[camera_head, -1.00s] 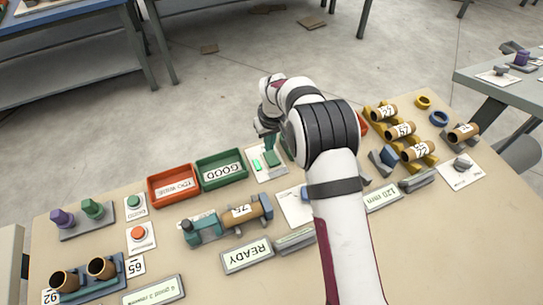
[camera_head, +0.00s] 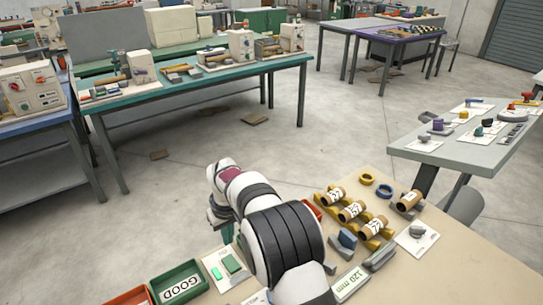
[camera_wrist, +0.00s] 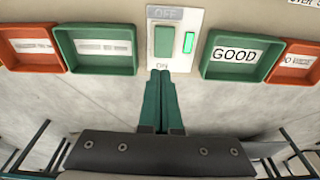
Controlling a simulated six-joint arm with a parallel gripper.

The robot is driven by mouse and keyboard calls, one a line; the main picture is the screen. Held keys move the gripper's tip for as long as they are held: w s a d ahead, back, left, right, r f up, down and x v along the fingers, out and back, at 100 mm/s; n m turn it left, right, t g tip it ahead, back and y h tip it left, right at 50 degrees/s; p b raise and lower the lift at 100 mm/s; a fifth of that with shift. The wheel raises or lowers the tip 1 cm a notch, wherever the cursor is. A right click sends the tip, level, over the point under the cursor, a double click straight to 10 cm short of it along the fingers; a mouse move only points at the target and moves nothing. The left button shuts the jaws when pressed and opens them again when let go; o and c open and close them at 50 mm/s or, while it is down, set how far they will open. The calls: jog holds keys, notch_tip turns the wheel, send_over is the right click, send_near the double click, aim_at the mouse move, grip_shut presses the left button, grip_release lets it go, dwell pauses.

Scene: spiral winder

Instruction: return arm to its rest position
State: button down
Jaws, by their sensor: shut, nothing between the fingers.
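My arm (camera_head: 285,240) reaches over the bench in the head view. My gripper (camera_wrist: 160,74) is shut and empty in the wrist view, its green fingertips together just beside the white switch plate. The plate (camera_wrist: 185,15) carries OFF and ON marks, a green rocker (camera_wrist: 164,41) and a lit green lamp (camera_wrist: 189,42). In the head view the switch plate (camera_head: 214,261) lies in front of my gripper (camera_head: 229,237). Whether the fingers touch the plate is not clear.
A green tray marked GOOD (camera_head: 158,284) and an orange tray (camera_head: 128,299) lie left of the plate. Open floor (camera_head: 180,185) lies beyond the bench.

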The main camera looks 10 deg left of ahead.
jog(key=s+d+r+m, duration=0.4)
jog(key=s+d+r, duration=0.2)
jog(key=d, duration=0.3)
jog(key=s+d+r+m, duration=0.3)
jog(key=s+d+r, duration=0.2)
jog(key=d+r, duration=0.3)
jog(key=s+d+f+m, duration=0.1)
jog(key=s+d+m, duration=0.2)
jog(key=s, duration=0.7)
jog(key=s+d+f+m+g, duration=0.1)
jog(key=s+d+m, duration=0.3)
jog(key=s, duration=0.6)
jog(key=shift+s+d+y, duration=0.2)
jog(key=shift+d+y, duration=0.1)
jog(key=shift+d, duration=0.65)
